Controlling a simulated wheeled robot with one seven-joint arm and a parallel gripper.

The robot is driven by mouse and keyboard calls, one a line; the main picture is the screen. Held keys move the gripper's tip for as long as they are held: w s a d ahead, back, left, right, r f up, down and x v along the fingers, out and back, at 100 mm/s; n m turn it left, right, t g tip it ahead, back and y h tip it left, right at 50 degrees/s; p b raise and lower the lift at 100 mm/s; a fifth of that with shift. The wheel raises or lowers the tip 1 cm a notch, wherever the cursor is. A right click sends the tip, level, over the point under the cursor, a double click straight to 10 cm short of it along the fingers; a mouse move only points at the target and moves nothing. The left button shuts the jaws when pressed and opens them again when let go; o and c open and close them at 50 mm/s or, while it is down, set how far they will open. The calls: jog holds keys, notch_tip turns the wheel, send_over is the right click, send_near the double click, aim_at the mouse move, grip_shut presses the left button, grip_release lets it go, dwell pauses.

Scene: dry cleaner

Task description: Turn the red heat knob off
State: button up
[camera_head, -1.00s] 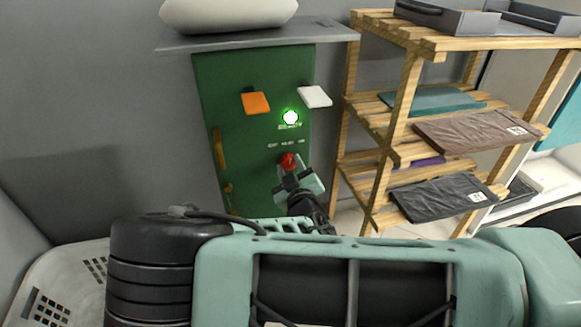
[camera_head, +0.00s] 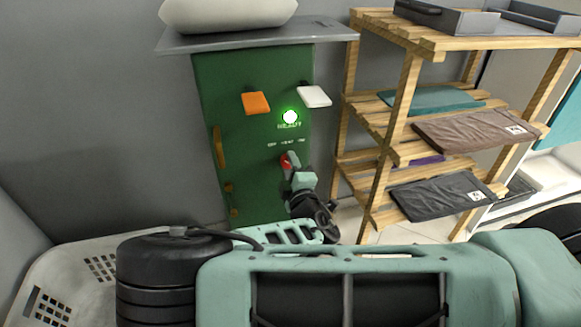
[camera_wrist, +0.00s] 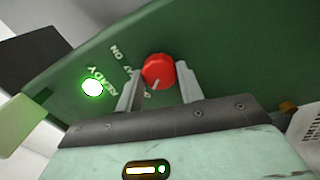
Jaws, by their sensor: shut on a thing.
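The red heat knob (camera_head: 286,161) sits on the front of the green cabinet (camera_head: 240,140), below a lit green light (camera_head: 290,117) marked READY. My gripper (camera_head: 291,171) is shut on the knob. In the wrist view the round red knob (camera_wrist: 158,71) lies between the two fingers of my gripper (camera_wrist: 160,85), with a pale pointer mark on its lower edge. The panel looks tilted in that view. The lettering around the knob is partly hidden by the fingers, and I cannot tell which setting the mark points to.
An orange paddle (camera_head: 256,103) and a white paddle (camera_head: 314,96) stick out above the knob. A brass handle (camera_head: 220,147) is on the cabinet's left side. A wooden shelf (camera_head: 404,90) with folded cloths stands close on the right. A white perforated basket (camera_head: 70,268) is at lower left.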

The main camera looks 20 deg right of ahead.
jog(key=shift+n, duration=0.5)
jog(key=o, duration=1)
jog(key=s, duration=0.5)
jog(key=s+a, duration=0.1)
jog(key=s, duration=0.5)
jog(key=s+f, duration=0.1)
jog(key=s, duration=0.5)
jog(key=shift+s+a, duration=0.2)
jog(key=shift+s, duration=0.05)
jog(key=shift+f, duration=0.1)
